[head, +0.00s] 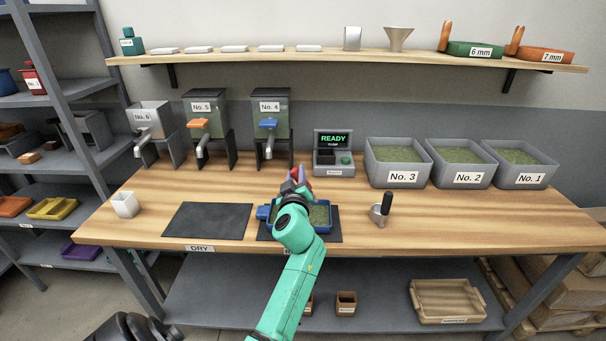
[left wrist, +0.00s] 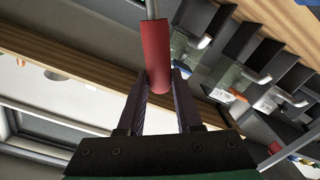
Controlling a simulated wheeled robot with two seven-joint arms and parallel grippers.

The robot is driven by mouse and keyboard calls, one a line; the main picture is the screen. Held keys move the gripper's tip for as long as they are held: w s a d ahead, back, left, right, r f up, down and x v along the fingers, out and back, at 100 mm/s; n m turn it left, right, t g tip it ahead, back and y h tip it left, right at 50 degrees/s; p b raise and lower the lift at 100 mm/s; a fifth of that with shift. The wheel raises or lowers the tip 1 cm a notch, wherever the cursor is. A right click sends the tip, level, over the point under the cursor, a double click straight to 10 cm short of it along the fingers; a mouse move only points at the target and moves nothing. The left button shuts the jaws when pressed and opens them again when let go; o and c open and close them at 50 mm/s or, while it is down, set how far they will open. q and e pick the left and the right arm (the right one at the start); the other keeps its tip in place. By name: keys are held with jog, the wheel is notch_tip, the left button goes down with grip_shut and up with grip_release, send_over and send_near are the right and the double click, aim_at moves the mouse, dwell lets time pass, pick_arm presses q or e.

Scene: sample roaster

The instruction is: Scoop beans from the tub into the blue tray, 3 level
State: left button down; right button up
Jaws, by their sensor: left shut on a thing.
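My left gripper (head: 297,181) is above the back of the blue tray (head: 263,212). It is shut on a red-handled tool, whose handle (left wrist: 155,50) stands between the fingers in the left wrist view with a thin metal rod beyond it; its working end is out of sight. The tray lies on a dark mat, with green beans (head: 320,216) in it; my arm hides part of it. A metal scoop (head: 376,214) with a black handle stands on the table right of the tray. Tubs No. 3 (head: 402,180), No. 2 (head: 462,179) and No. 1 (head: 524,179) hold green beans. My right gripper is not in view.
A scale (head: 334,155) reading READY stands behind the tray. Roasters No. 6, No. 5 (head: 204,110) and No. 4 (head: 270,110) stand at the back left. An empty dark mat (head: 207,220) and a white cup (head: 125,205) lie left. The table's front right is clear.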

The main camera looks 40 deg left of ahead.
pick_arm(q)
jog(key=s+a+f+n+b, duration=0.1)
jog(key=a+f+n+b, duration=0.1)
jog(key=f+n, duration=0.1)
jog(key=s+a+f+n+b, duration=0.2)
jog(key=f+n, duration=0.1)
jog(key=n, duration=0.2)
jog(key=s+a+f+n+b, duration=0.2)
jog(key=f+n, duration=0.1)
jog(key=n, duration=0.1)
jog(key=shift+a+n, duration=0.15)
jog(key=shift+n, duration=0.15)
jog(key=shift+a+f+n+t, duration=0.1)
jog(key=shift+f+n+t, duration=0.2)
jog(key=shift+f+n, duration=0.5)
jog(key=shift+s+a+f+n+b, duration=0.1)
jog(key=shift+f+n+b, duration=0.1)
jog(key=shift+f+n, duration=0.4)
jog(key=shift+s+f+n+b, duration=0.15)
jog(key=shift+f+n, duration=0.1)
jog(key=shift+n, duration=0.55)
jog(key=shift+w, duration=0.1)
